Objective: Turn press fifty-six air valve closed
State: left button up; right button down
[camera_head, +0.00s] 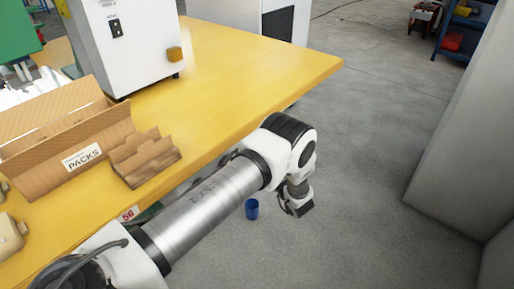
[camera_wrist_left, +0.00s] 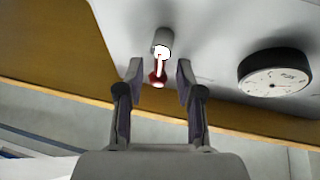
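In the left wrist view, an air valve (camera_wrist_left: 162,38) with a short grey round body sticks out of a pale panel. Its small red and white lever (camera_wrist_left: 158,75) points down the picture. My left gripper (camera_wrist_left: 158,76) is open, one finger on each side of the lever in the picture, with a gap on both sides. I cannot tell how deep the lever lies between the fingers. In the head view, one of my arms crosses from the lower left, and its gripper (camera_head: 297,205) hangs over the floor. Its fingers are too small to judge. The valve does not show there.
A round gauge (camera_wrist_left: 274,76) sits right of the valve. A yellow table (camera_head: 235,62) carries a white machine (camera_head: 135,50), a cardboard box marked PACKS (camera_head: 50,160) and a smaller carton (camera_head: 145,160). A blue bin (camera_head: 252,209) stands on the floor. Open floor lies to the right.

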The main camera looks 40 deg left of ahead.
pick_arm(q)
jog(key=shift+f, duration=0.15)
jog(key=v, duration=1.2)
